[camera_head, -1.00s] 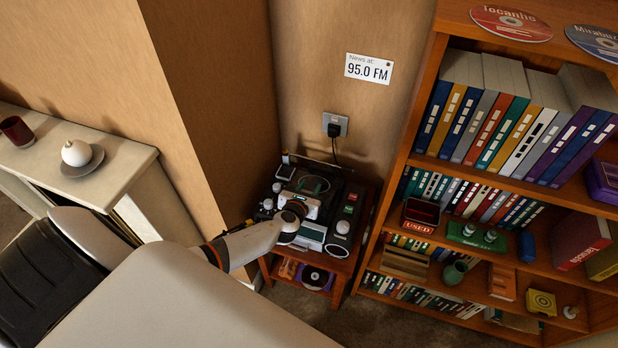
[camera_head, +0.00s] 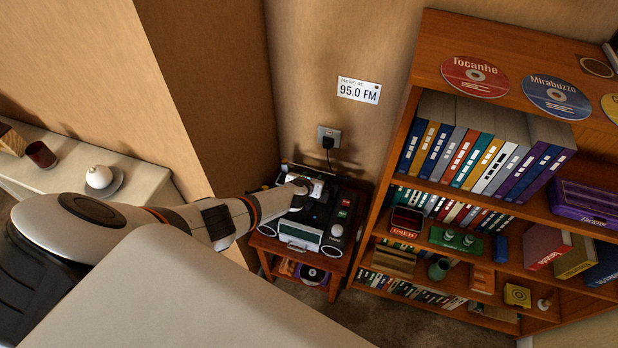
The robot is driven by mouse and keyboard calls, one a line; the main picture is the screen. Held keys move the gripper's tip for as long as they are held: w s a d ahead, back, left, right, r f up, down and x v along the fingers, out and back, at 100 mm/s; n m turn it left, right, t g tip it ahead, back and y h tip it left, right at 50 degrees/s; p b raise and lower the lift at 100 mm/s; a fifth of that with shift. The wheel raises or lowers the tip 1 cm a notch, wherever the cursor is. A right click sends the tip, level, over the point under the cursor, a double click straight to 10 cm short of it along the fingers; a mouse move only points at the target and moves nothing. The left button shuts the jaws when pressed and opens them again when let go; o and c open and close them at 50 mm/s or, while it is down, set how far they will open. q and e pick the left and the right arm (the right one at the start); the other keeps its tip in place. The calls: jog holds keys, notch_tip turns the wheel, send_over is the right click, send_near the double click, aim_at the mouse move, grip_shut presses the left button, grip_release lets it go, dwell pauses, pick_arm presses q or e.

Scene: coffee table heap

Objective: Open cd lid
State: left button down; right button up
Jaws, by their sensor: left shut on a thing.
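The radio CD player (camera_head: 300,233) stands on a small wooden side table, with a silver front, a dark top and round speakers or knobs. My left gripper (camera_head: 316,188) is over the back of its top, shut on what looks like the cd lid. My wrist and forearm cover much of the player's left side. The fingertips and the lid's edge are too small and hidden to make out, so I cannot tell how far the lid is raised. My right gripper is not in view.
The side table (camera_head: 335,268) stands between the wall corner and a tall bookshelf (camera_head: 392,165) full of binders. Discs (camera_head: 474,76) lie on the shelf top. A power plug (camera_head: 328,141) is in the wall behind. A white cabinet (camera_head: 140,180) stands at left.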

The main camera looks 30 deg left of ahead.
pick_arm(q)
jog(key=shift+w+d+r, duration=0.1)
jog(key=shift+w+r, duration=0.25)
jog(key=shift+w, duration=0.05)
jog(key=shift+a+f, duration=0.2)
jog(key=shift+a, duration=0.05)
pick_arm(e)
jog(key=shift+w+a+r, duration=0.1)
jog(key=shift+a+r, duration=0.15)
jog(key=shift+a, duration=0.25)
pick_arm(q)
jog(key=shift+d, duration=0.15)
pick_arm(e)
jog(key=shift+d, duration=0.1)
pick_arm(q)
jog(key=shift+s+f, duration=0.1)
jog(key=shift+s, duration=0.1)
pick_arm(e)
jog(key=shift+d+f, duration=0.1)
